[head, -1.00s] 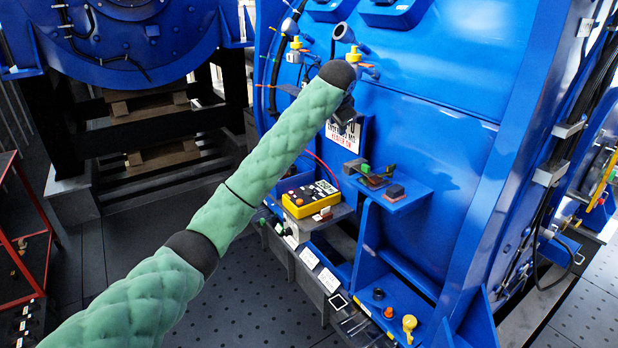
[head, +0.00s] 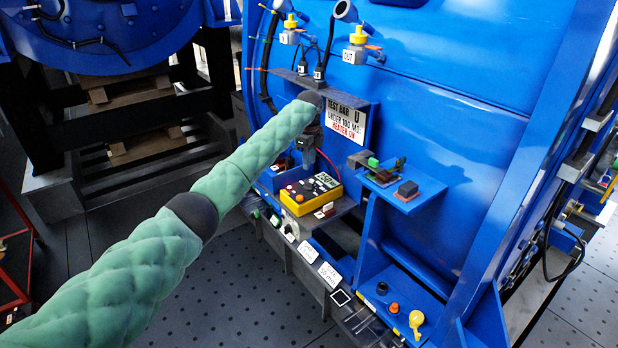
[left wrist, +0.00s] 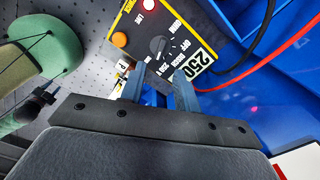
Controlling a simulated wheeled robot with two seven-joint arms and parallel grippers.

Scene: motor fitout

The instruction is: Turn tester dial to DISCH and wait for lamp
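The tester (head: 328,205) is a yellow box with a black face, on a shelf at the blue machine's side. I cannot tell which position the dial points to. My left gripper (head: 307,160) is above the tester. In the left wrist view, its fingers (left wrist: 162,84) are apart, just short of the dial, with nothing between them. My right gripper is out of view.
A red lead (left wrist: 268,67) runs beside the tester. A blue shelf (head: 425,192) with small parts is to the right. A yellow knobbed part (head: 416,321) stands lower down. The perforated floor (head: 225,275) is clear.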

